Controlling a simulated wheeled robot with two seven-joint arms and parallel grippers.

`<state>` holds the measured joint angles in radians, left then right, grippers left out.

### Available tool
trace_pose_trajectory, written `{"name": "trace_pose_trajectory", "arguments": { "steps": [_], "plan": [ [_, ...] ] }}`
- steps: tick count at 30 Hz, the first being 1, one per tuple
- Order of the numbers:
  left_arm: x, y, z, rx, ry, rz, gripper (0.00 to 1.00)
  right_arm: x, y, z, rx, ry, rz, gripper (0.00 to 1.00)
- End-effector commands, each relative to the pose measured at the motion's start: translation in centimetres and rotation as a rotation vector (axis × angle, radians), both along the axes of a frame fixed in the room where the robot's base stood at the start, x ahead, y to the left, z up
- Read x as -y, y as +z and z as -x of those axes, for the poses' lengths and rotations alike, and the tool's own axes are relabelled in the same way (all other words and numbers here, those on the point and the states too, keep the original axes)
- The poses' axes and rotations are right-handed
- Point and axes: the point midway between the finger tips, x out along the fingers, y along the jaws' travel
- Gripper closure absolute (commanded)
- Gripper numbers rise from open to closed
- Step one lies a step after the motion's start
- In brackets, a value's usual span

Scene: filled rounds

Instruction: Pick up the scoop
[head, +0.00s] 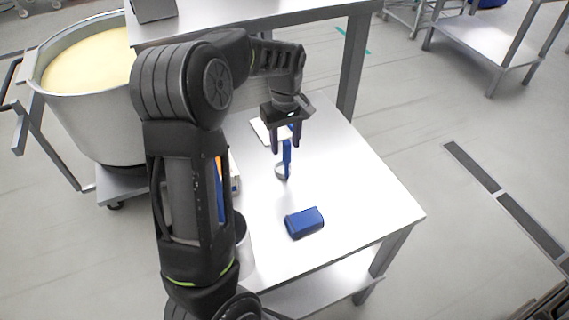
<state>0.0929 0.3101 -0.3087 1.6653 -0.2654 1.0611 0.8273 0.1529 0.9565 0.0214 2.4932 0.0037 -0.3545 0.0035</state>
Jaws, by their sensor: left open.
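The scoop (287,160) has a blue handle that stands up from the white table, with a small grey bowl at its lower end. My left gripper (287,146) points down over the scoop. Its two fingers are open, one on each side of the upper part of the blue handle in this view. I cannot tell whether the fingers touch the handle. My right gripper is not in view.
A blue block-like object (304,222) lies on the table (372,213) in front of the scoop. A large steel pot (90,125) of yellow contents stands at the left. A grey container (243,255) is partly hidden by my arm. The table's right side is clear.

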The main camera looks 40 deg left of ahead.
Motion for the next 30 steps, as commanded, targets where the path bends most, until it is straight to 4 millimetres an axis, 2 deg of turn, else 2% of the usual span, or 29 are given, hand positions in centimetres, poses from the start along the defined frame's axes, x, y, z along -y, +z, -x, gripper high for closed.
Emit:
{"name": "trace_pose_trajectory", "arguments": {
  "steps": [4,9,27,30],
  "plan": [
    [0.2,-2.0,0.1,-0.006,0.0,0.001,0.56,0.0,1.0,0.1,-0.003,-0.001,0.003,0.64],
    [0.2,-4.0,0.1,-0.003,0.0,-0.001,0.56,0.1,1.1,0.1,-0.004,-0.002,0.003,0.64],
    [0.2,-4.2,0.0,0.0,0.0,-0.002,0.56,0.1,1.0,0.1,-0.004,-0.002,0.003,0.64],
    [0.2,-4.2,0.0,0.0,0.0,-0.002,0.63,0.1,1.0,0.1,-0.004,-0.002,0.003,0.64]
  ]
}}
